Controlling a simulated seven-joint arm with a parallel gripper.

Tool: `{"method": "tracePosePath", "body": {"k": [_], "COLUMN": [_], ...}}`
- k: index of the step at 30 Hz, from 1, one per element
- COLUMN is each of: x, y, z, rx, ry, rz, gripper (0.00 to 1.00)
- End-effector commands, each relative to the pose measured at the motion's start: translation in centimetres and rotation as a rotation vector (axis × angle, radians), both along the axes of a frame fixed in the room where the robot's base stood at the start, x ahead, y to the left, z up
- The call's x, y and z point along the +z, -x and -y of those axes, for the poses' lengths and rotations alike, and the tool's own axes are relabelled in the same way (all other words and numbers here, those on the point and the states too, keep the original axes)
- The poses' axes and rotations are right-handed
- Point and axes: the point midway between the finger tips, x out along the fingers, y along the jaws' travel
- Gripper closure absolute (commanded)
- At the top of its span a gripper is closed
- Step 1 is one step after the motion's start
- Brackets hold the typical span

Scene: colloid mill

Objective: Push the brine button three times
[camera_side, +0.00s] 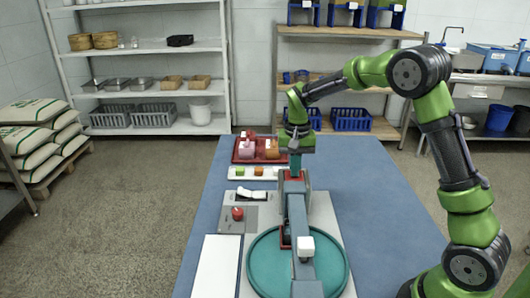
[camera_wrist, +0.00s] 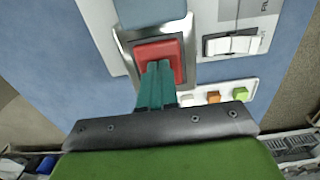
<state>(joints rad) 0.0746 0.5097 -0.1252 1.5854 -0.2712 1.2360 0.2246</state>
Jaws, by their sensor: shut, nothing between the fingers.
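No readable label marks a brine button, so I cannot tell which one it is. A pale strip carries a green button (camera_side: 240,170), an orange button (camera_side: 258,170) and a whitish one; in the wrist view the green (camera_wrist: 240,93), orange (camera_wrist: 213,97) and whitish (camera_wrist: 187,99) buttons show right of my fingers. My gripper (camera_side: 295,166) points down with its teal fingers together and empty. In the wrist view its fingertips (camera_wrist: 158,66) overlap a red square part (camera_wrist: 150,52) in a metal frame, at the far end of the machine. I cannot tell whether they touch it.
A white rocker switch (camera_side: 251,194) and a red knob (camera_side: 237,213) sit on grey plates left of the machine. A grey machine arm (camera_side: 298,220) crosses a large teal bowl (camera_side: 265,262). A red tray (camera_side: 240,158) with pink and orange containers stands behind the strip.

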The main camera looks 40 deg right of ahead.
Motion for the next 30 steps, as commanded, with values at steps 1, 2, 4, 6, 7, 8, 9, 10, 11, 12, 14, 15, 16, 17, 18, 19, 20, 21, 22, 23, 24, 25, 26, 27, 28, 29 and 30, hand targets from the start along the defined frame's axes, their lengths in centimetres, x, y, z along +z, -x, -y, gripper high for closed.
{"method": "tracePosePath", "body": {"k": [1, 2, 4, 6, 7, 8, 9, 10, 11, 12, 14, 15, 16, 17, 18, 19, 20, 21, 22, 23, 24, 25, 26, 27, 28, 29, 30], "x": [0.3, 0.5, 1.0, 1.5, 1.7, 1.9, 2.2, 2.5, 2.7, 2.9, 3.4, 3.6, 3.9, 4.1, 4.4, 4.6, 4.8, 5.1, 5.3, 5.5, 5.8, 6.0, 6.2, 6.5, 6.6, 6.8, 7.0], "y": [0.0, 0.0, 0.0, 0.0, 0.0, 0.0, 0.0, 0.0, 0.0, 0.0, 0.0, 0.0, 0.0, 0.0, 0.0, 0.0, 0.0, 0.0, 0.0, 0.0, 0.0, 0.0, 0.0, 0.0, 0.0, 0.0, 0.0], "z": [0.0, 0.0, 0.0, 0.0, 0.0, 0.0, 0.0, 0.0, 0.0, 0.0, 0.0, 0.0, 0.0, 0.0, 0.0, 0.0, 0.0, 0.0, 0.0, 0.0, 0.0, 0.0, 0.0, 0.0, 0.0, 0.0, 0.0], "rx": [0.000, 0.001, 0.001, 0.001, 0.001, 0.000, 0.000, 0.000, 0.000, 0.000, 0.001, 0.001, 0.001, 0.001, 0.001, 0.000, 0.000, 0.000, 0.000, 0.000, 0.000, 0.000, 0.001, 0.000, 0.001, 0.001, 0.001], "ry": [0.001, 0.001, 0.001, 0.001, 0.001, 0.001, 0.001, 0.001, 0.001, 0.001, 0.001, 0.001, 0.001, 0.001, 0.001, 0.001, 0.001, 0.001, 0.001, 0.001, 0.001, 0.001, 0.001, 0.001, 0.000, 0.001, 0.001], "rz": [-0.001, 0.001, 0.000, 0.001, 0.001, 0.001, 0.001, 0.002, 0.002, 0.001, 0.001, 0.001, 0.001, 0.001, 0.002, 0.002, 0.002, 0.002, 0.002, 0.001, 0.001, 0.001, 0.001, 0.002, 0.001, 0.002, 0.001], "gripper": [1.00, 1.00, 1.00, 1.00, 1.00, 1.00, 1.00, 1.00, 1.00, 1.00, 1.00, 1.00, 1.00, 1.00, 1.00, 1.00, 1.00, 1.00, 1.00, 1.00, 1.00, 1.00, 1.00, 1.00, 1.00, 1.00, 1.00]}}
